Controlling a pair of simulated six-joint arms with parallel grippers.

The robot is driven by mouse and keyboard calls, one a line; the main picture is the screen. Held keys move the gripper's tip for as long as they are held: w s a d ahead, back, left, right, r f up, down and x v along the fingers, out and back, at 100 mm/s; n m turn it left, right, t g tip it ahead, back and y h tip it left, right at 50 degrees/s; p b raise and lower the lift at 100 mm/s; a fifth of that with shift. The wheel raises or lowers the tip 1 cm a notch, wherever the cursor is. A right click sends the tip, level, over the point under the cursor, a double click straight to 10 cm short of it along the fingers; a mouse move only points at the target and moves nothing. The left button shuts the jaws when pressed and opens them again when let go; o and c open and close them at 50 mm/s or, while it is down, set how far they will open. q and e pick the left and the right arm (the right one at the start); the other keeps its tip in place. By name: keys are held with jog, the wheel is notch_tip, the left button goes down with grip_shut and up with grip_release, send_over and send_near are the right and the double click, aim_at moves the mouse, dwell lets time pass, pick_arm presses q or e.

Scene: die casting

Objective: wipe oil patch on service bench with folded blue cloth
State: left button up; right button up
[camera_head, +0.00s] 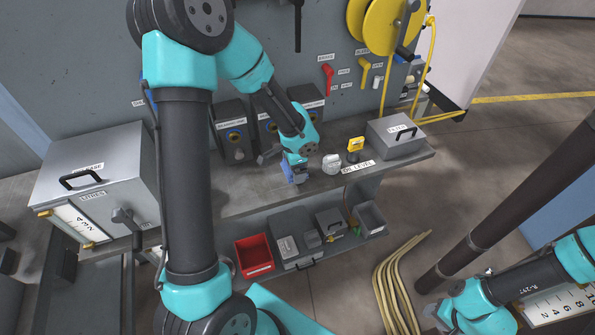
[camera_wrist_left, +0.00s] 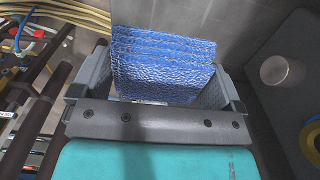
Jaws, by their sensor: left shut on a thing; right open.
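My left gripper (camera_head: 291,168) is shut on the folded blue cloth (camera_head: 297,175), low over the service bench (camera_head: 233,198). In the left wrist view the cloth (camera_wrist_left: 165,62) shows as several blue textured layers between the two grey fingers of the left gripper (camera_wrist_left: 158,85). I cannot tell whether the cloth touches the bench top. The oil patch cannot be made out clearly; the arm and cloth cover part of the bench. My right gripper (camera_head: 437,314) is open at the bottom right, away from the bench and cloth.
A grey box (camera_head: 397,136) with a handle stands at the bench's right end, near a yellow-topped item (camera_head: 355,147) and a round grey-white item (camera_head: 331,163). Dark boxes (camera_head: 234,132) line the back. A red bin (camera_head: 254,257) sits on the lower shelf. Bent yellow tubes (camera_head: 390,285) are at lower right.

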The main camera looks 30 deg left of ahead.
pick_arm(q)
jog(key=shift+r, duration=1.6)
